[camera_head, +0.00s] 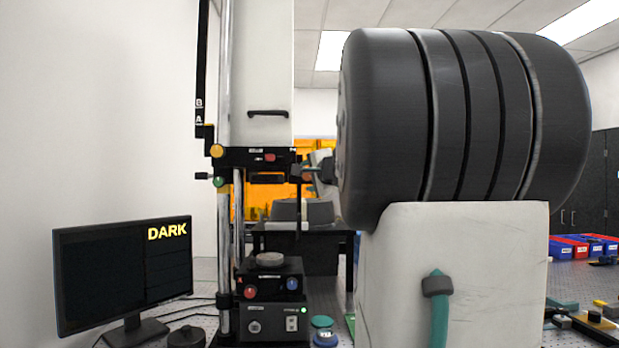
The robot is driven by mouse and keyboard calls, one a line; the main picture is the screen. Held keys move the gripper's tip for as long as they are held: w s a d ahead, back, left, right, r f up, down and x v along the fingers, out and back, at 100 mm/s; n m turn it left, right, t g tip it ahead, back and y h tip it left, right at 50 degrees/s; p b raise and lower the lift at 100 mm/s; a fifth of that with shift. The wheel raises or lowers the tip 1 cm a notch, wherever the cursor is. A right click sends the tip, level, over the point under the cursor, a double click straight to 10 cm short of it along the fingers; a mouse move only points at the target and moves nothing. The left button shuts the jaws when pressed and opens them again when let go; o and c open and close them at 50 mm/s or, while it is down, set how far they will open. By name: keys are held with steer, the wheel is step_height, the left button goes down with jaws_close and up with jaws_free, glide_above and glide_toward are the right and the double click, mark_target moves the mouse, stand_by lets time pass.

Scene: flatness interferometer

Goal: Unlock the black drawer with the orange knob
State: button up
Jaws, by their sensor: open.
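A black drawer unit (245,158) sits on the metal column left of centre, under a tall white housing. A yellow-orange knob (217,151) is at the unit's left side on the column. My gripper (299,171) shows small just right of the drawer unit, partly hidden by my large dark arm link. It is open and looks empty. I cannot tell whether it touches the unit.
A green knob (219,182) is below the yellow-orange one. A black stage (270,283) with red and blue knobs stands below. A monitor (120,275) reading "DARK" is at left. Blue and red bins (575,247) lie at far right.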

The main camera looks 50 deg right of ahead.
steer(key=v, duration=0.7)
steer(key=shift+s+a, duration=0.15)
steer(key=shift+s, duration=0.15)
steer(key=shift+a, duration=0.1)
steer(key=a+f+n+g+y, duration=0.6)
steer(key=a+f+n+y, duration=0.35)
steer(key=a+f, duration=1.15)
steer(key=s+a+f+n+g, duration=0.3)
steer(key=s+a+f+n, duration=0.3)
steer(key=a, duration=0.3)
steer(key=s+a+f+n+g+h, duration=0.1)
steer(key=s+a+f+n+g, duration=0.3)
steer(key=s+a, duration=0.5)
step_height(320, 180, down, 3)
steer(key=shift+s+a+r+n+g, duration=0.15)
steer(key=shift+a+n+g, duration=0.15)
steer(key=shift+n, duration=0.65)
